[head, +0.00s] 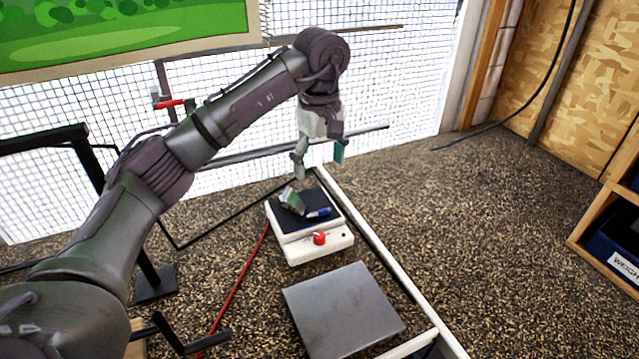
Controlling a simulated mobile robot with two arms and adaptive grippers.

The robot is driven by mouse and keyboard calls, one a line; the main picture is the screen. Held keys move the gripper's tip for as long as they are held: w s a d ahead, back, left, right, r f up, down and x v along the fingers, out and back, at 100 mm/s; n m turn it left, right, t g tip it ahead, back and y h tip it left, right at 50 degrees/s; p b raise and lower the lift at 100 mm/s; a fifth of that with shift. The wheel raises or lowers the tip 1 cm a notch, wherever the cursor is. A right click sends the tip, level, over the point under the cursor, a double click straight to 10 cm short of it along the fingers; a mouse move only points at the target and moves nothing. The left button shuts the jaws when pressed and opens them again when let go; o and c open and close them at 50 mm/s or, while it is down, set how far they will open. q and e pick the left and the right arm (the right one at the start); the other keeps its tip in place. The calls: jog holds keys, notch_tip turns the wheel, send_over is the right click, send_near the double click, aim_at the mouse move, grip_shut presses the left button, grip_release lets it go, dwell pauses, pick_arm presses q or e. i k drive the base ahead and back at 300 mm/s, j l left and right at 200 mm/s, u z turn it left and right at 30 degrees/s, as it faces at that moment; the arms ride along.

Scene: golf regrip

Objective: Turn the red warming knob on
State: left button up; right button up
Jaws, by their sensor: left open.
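The red warming knob (319,238) is on the front face of a small white warming device (295,251) with a black top plate. I cannot tell the knob's setting at this size. My left gripper (318,168) hangs above the back of the device, open, with its fingers apart and pointing down. It is apart from the knob, higher and farther back. A greyish-green item (292,201) and a blue item (318,213) lie on the black plate. My right gripper is not in view.
A grey metal plate (345,312) lies in front of the device. A white rail (375,254) runs along the right side. A red rod (237,287) lies to the left. A wire mesh wall (395,80) stands behind. Open gravelly floor (480,220) is on the right.

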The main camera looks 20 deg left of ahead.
aim_at(318, 237)
jog(key=k+l, duration=0.3)
jog(key=k, duration=0.15)
jog(key=k+l, duration=0.3)
jog(key=k, duration=0.15)
jog(key=k+l, duration=0.25)
jog(key=k, duration=0.25)
